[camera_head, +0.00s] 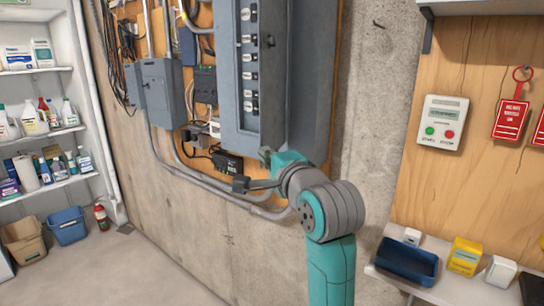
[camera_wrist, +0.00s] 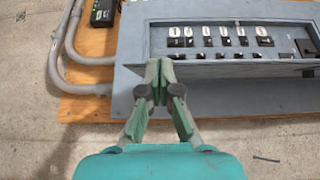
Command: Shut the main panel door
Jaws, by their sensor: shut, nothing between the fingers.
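The main panel (camera_head: 228,75) is a tall grey box on the wooden board, with a column of labelled black breakers exposed. A darker flat grey surface (camera_head: 312,75) stands at its right; I cannot tell for sure whether this is the swung-open door or the panel's side. My gripper (camera_head: 266,157) is at the panel's lower end. In the wrist view, my gripper (camera_wrist: 160,70) is shut and empty, its green fingertips overlapping the grey panel (camera_wrist: 240,98) near the breaker rows. Whether the tips touch it is unclear. The door's hinge cannot be made out.
Conduits (camera_head: 205,185) and a small black box (camera_head: 227,163) lie left of and below the panel. A smaller grey box (camera_head: 160,92) is farther left. A right-hand shelf holds a blue tray (camera_head: 408,262). Open floor (camera_head: 140,265) lies at lower left.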

